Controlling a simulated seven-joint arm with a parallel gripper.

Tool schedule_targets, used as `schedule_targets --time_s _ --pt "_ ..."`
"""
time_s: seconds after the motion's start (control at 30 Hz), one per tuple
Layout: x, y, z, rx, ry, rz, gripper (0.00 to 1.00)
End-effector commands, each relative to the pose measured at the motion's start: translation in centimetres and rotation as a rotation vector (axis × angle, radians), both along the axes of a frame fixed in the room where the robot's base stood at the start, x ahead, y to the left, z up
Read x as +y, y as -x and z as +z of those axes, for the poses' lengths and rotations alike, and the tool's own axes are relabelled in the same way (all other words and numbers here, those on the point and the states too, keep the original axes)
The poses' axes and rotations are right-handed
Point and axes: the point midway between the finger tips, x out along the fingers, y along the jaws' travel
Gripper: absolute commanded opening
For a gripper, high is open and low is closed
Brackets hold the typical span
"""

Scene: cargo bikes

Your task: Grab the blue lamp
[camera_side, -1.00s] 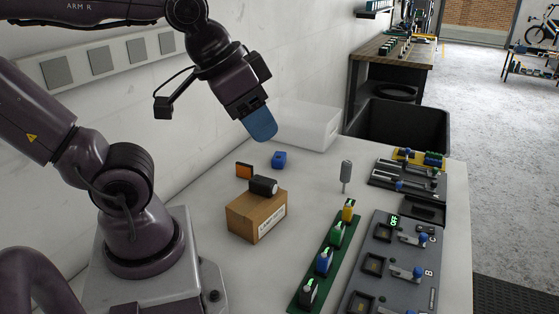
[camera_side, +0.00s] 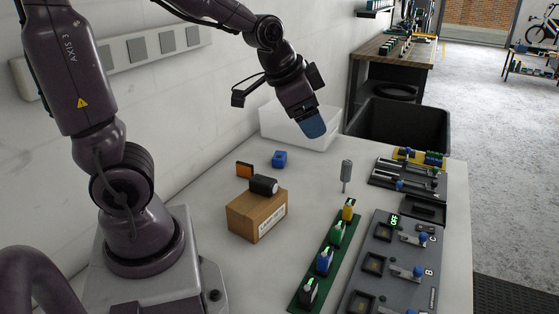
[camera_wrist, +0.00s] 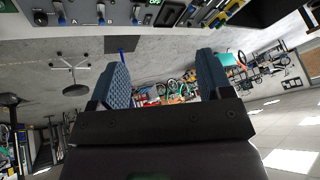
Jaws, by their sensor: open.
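A blue lamp (camera_side: 324,261) stands upright in a green rack (camera_side: 330,248) on the white table, between a black lamp (camera_side: 309,291) and a green lamp (camera_side: 337,234). A yellow lamp (camera_side: 348,210) is at the rack's far end. A separate small blue block-like object (camera_side: 279,159) lies on the table near the wall; I cannot tell what it is. My gripper (camera_side: 312,124) is in the air above the far part of the table, away from the rack. In the wrist view its blue fingers (camera_wrist: 165,82) are apart with nothing between them.
A cardboard box (camera_side: 257,215) with a black cylindrical object (camera_side: 263,185) on top stands mid-table. A grey post (camera_side: 346,172) rises near the rack. A grey switch panel (camera_side: 393,265) lies to the right. A white bin (camera_side: 290,128) and a black crate (camera_side: 405,125) are behind.

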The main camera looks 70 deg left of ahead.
Motion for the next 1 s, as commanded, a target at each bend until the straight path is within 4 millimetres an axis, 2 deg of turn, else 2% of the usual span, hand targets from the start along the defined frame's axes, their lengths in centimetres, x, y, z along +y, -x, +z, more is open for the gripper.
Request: schedule_targets --time_s 0.03,0.1,0.27,0.4,0.6,0.8,1.0 --pt "1.9 -1.4 -1.6 0.017 -0.053 -0.019 0.72" --pt "4.5 -3.1 -3.4 0.029 -0.141 -0.056 0.72" --pt "11.1 -5.5 -7.8 0.093 -0.381 -0.159 0.72" --pt "17.1 -6.2 -11.7 0.197 -0.625 -0.284 0.72" --pt "25.0 -5.8 -16.3 0.413 -0.996 -0.538 0.72" --pt "30.9 -5.0 -19.5 0.670 -1.343 -0.880 0.72" --pt "33.4 -4.7 -21.3 0.842 -1.557 -1.156 0.72"
